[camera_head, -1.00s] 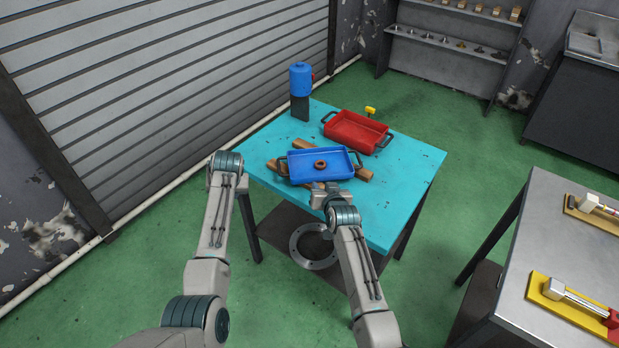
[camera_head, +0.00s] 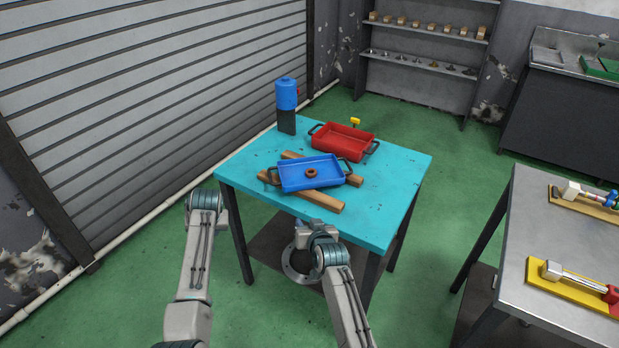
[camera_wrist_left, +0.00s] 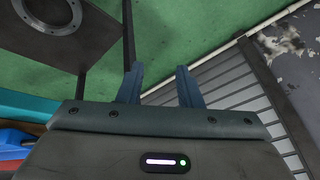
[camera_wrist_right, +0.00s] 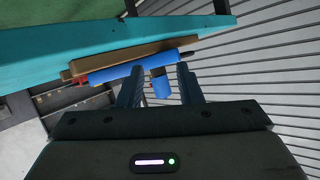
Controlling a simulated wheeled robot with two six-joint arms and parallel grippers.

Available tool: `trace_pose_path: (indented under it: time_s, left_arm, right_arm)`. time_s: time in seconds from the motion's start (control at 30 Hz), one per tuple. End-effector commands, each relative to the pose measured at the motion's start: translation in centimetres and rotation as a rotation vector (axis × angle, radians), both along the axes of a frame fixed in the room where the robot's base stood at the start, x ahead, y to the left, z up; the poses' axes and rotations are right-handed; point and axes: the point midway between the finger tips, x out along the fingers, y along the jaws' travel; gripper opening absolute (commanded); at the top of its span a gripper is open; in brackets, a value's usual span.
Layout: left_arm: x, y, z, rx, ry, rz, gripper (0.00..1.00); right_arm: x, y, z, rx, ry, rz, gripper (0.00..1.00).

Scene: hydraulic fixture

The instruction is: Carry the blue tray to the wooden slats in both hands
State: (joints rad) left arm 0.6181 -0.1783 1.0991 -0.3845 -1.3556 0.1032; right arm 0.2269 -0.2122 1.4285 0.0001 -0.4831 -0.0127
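The blue tray (camera_head: 292,183) rests on the crossed wooden slats (camera_head: 318,198) on the turquoise table. It has dark handles at both ends and a brown ring (camera_head: 311,173) inside. The tray shows edge-on in the right wrist view (camera_wrist_right: 135,73), beside a slat (camera_wrist_right: 130,56). My right gripper (camera_head: 308,226) is in front of the table's near edge, apart from the tray; its fingers are parted and empty. My left gripper (camera_head: 223,220) is off the table's left corner, away from the tray; its fingers (camera_wrist_left: 160,88) are parted with nothing between them.
On the turquoise table (camera_head: 385,215), a red tray (camera_head: 342,142) stands behind the blue one and a blue canister (camera_head: 287,95) on a dark block at the far left corner. The table's right part is clear. A metal bench (camera_head: 540,225) stands at right.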

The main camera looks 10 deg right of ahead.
Motion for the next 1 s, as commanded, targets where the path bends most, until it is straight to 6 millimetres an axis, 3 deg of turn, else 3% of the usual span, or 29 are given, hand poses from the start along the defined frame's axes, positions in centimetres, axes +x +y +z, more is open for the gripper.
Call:
trace_pose_path:
  time_s: [0.3, 0.8, 0.93, 1.0]
  left_arm:
    - [0.0, 0.0, 0.0, 0.000, 0.000, 0.000, 0.32]
    - [0.0, 0.0, 0.0, 0.000, 0.000, 0.000, 0.32]
    - [-0.7, 0.2, -1.8, -0.002, 0.010, -0.006, 0.32]
    - [-1.9, 0.5, -4.6, -0.006, 0.026, -0.016, 0.32]
  right_arm:
    - [-3.3, -0.4, 1.7, 0.000, -0.001, 0.000, 0.32]
    - [-3.6, -0.4, 1.8, -0.001, -0.001, 0.000, 0.32]
    - [-4.0, -0.6, 0.1, -0.008, 0.024, 0.002, 0.32]
    - [-4.9, -0.8, -2.5, -0.019, 0.062, 0.004, 0.32]
